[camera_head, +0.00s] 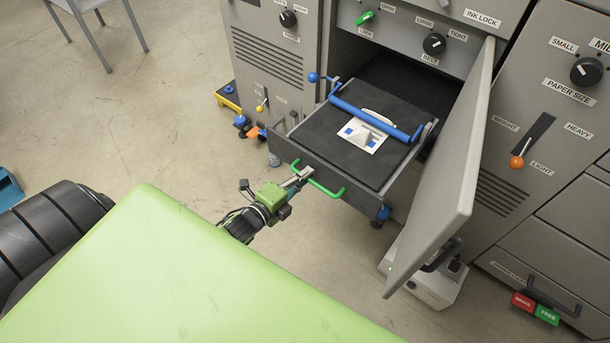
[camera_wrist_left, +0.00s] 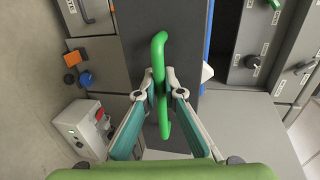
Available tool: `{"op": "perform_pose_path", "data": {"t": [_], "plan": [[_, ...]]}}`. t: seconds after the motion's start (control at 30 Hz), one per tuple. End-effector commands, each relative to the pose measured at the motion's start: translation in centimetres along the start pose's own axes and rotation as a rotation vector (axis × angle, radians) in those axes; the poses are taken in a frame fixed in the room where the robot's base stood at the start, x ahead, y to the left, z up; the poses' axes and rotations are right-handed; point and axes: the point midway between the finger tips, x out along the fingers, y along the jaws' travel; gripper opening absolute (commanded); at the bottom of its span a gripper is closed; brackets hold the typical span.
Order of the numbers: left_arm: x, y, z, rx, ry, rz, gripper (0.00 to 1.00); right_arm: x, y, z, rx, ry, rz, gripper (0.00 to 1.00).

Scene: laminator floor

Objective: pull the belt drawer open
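The belt drawer (camera_head: 399,203) stands out from the opening in the grey machine, with a black belt bed and a blue roller (camera_head: 375,118) across it. A green handle (camera_head: 326,188) is on its front; it also shows upright in the left wrist view (camera_wrist_left: 160,52). My left gripper (camera_head: 303,174) is at the handle's left part. In the left wrist view its fingertips (camera_wrist_left: 160,80) close on the handle bar from both sides. My right gripper is in neither view.
A grey door (camera_head: 452,165) stands open close to the drawer's right side. A white box-like device (camera_head: 430,285) sits on the floor below it. The floor left of the machine is mostly clear.

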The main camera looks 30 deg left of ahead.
Motion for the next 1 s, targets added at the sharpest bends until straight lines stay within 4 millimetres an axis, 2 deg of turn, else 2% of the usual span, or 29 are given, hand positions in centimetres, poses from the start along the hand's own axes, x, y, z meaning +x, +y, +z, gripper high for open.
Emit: {"op": "perform_pose_path", "data": {"t": [0.33, 0.47, 0.57, 0.8, 1.0], "plan": [[0.0, 0.1, 0.0, 0.0, 0.0, 0.002, 0.15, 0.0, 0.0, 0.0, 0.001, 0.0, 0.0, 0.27], [-0.7, 0.1, 0.0, 0.0, 0.0, 0.002, 0.15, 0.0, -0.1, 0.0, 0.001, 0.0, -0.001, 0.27], [-2.1, 0.1, 0.0, -0.001, 0.0, 0.003, 0.15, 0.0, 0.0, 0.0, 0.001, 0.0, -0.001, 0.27], [-7.0, 0.2, -0.1, -0.001, 0.0, 0.006, 0.15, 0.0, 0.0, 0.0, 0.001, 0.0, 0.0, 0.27], [-10.3, 0.2, -0.1, 0.0, 0.001, 0.005, 0.15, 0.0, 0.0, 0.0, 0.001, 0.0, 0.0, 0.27]]}}
